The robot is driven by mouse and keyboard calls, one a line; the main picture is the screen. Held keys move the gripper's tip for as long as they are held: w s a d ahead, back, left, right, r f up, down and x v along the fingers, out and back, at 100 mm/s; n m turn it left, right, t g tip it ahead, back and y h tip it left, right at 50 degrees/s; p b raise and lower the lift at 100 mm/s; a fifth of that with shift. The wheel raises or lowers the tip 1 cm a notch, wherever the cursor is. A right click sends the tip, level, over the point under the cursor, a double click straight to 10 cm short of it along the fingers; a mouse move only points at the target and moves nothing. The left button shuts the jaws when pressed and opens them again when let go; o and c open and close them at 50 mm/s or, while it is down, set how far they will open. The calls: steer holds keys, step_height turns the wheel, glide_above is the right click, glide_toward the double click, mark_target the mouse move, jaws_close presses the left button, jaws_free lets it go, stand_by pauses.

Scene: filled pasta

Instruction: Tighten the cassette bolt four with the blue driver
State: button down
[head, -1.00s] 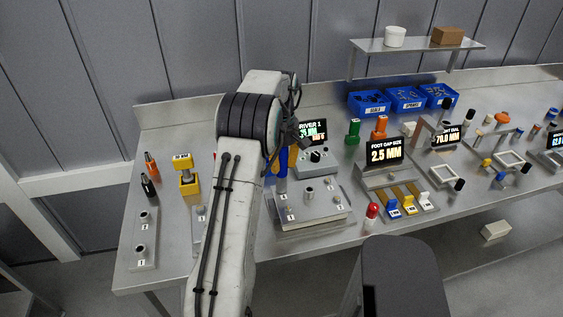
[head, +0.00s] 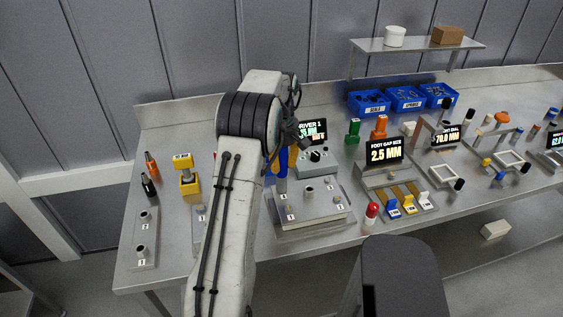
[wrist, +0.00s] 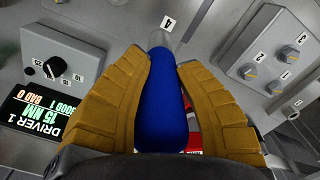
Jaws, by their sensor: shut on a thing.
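My gripper (wrist: 168,62) is shut on the blue driver (wrist: 160,105), with its two tan fingers on either side of the handle. In the head view the driver (head: 282,164) stands about upright over the back left of the cassette plate (head: 315,212), and my arm hides most of the gripper. In the wrist view the driver's grey shaft (wrist: 160,39) ends close to the label 4 (wrist: 168,22). Bolt four is hidden, so I cannot tell whether the tip touches it. The driver 1 display (wrist: 45,112) reads 15 NM and BAD 0.
A dial box (wrist: 60,62) stands beside the display. A grey block with several bolts (wrist: 265,65) lies on the other side.

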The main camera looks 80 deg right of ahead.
stand_by(0.4)
steer(key=shift+r+p, duration=2)
steer(key=shift+r, duration=0.55)
